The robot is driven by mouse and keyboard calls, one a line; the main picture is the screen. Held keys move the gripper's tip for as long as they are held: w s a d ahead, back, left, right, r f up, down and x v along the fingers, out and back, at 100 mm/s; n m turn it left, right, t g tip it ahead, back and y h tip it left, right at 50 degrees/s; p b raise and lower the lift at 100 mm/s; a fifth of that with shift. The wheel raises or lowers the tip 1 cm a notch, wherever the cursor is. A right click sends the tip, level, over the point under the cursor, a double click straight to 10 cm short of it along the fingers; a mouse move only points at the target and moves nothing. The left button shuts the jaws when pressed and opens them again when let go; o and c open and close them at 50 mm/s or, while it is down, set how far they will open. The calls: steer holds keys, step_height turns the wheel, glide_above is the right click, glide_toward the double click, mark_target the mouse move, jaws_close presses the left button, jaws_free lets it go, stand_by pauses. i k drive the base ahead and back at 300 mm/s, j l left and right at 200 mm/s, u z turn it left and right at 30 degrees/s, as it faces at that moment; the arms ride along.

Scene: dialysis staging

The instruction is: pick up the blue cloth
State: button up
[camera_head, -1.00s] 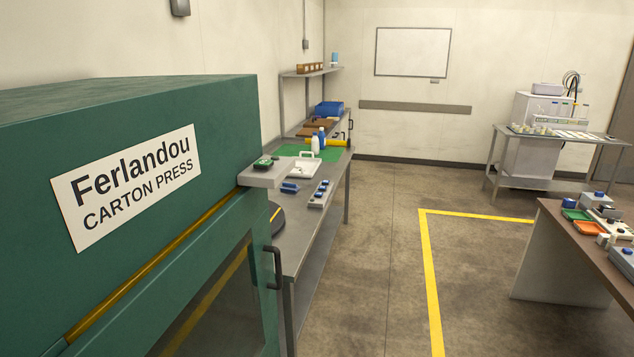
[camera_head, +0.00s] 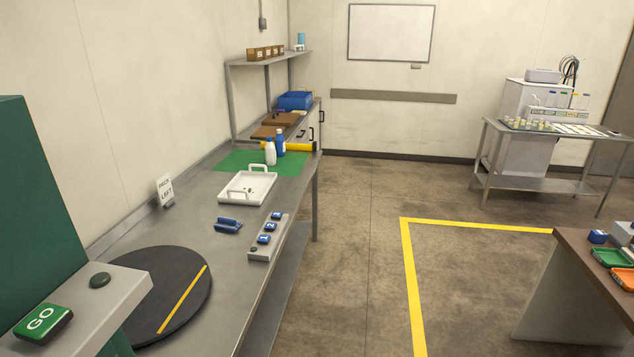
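No thing is plainly a cloth in this view. A small dark blue object (camera_head: 228,226) lies on the steel bench (camera_head: 190,240), left of a grey block with blue buttons; I cannot tell whether it is folded cloth. Another small blue item (camera_head: 597,236) sits on the brown table at the right edge, also too small to tell. My gripper is not in view.
A black turntable (camera_head: 150,295) with a yellow stripe and a white tray (camera_head: 247,188) are on the bench. A green GO button (camera_head: 43,318) is at the near left. The brown table (camera_head: 590,255) stands right. The floor (camera_head: 350,260) between is clear.

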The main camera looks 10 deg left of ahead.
mark_target(231, 225)
steer(key=i+u, duration=0.15)
steer(key=i, duration=0.75)
steer(key=i+l+u, duration=0.2)
steer(key=i, duration=0.65)
steer(key=i+j+u, duration=0.1)
steer(key=i+u, duration=0.15)
steer(key=u, duration=0.15)
steer(key=i+u, duration=0.4)
steer(key=i+l+u, duration=0.1)
steer(key=u, duration=0.35)
steer(key=i+l+u, duration=0.2)
steer(key=u, duration=0.2)
steer(key=i+u, duration=0.65)
steer(key=u, duration=0.15)
